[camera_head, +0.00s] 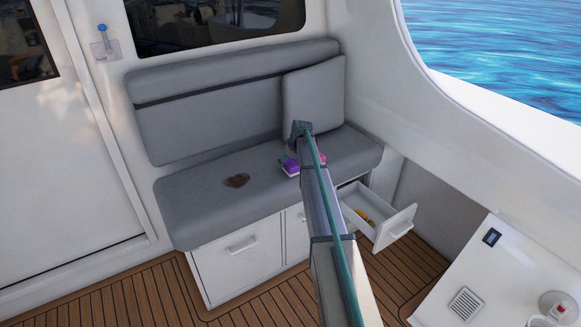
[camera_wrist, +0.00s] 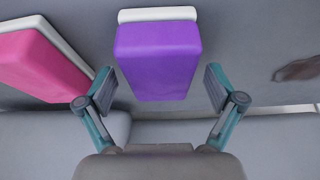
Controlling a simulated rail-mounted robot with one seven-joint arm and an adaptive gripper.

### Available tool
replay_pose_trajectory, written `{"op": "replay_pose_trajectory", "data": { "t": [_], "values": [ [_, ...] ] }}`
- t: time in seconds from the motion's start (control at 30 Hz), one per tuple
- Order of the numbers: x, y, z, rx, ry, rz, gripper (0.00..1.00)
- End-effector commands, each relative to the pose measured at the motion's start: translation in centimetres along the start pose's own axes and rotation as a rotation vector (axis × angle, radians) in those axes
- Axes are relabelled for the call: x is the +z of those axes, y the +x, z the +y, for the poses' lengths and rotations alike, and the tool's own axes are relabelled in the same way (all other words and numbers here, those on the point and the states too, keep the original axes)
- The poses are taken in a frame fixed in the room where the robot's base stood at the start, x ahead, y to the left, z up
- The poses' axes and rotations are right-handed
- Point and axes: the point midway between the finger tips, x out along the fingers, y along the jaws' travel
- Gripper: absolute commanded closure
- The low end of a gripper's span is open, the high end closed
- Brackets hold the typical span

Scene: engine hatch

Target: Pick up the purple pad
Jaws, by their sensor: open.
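The purple pad (camera_wrist: 158,58) is a purple block with a white backing at one end, lying on the grey seat. In the wrist view it is at the top centre, in line with the gap between my fingers.
A pink pad (camera_wrist: 45,65) with a white backing lies left of the purple one in the wrist view. A brown stain (camera_head: 236,180) marks the seat (camera_head: 190,205). A grey cushion (camera_head: 315,95) leans behind. An open drawer (camera_head: 390,228) holding something yellow juts out below.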

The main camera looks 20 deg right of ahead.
Motion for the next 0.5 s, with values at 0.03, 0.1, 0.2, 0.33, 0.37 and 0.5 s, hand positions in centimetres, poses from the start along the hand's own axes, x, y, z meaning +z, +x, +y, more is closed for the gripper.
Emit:
{"op": "replay_pose_trajectory", "data": {
  "t": [0.03,0.1,0.2,0.33,0.37,0.5],
  "values": [
    [0.01,0.0,0.0,0.0,0.0,0.0,0.07],
    [0.02,0.01,0.01,0.0,0.0,0.0,0.07],
    [0.05,0.08,0.01,0.0,0.0,0.0,0.07],
    [0.11,0.22,0.01,0.0,0.0,0.0,0.07],
    [0.12,0.26,0.01,0.0,0.0,0.0,0.07],
    [0.18,0.39,0.01,0.0,0.0,0.0,0.07]
  ]
}}
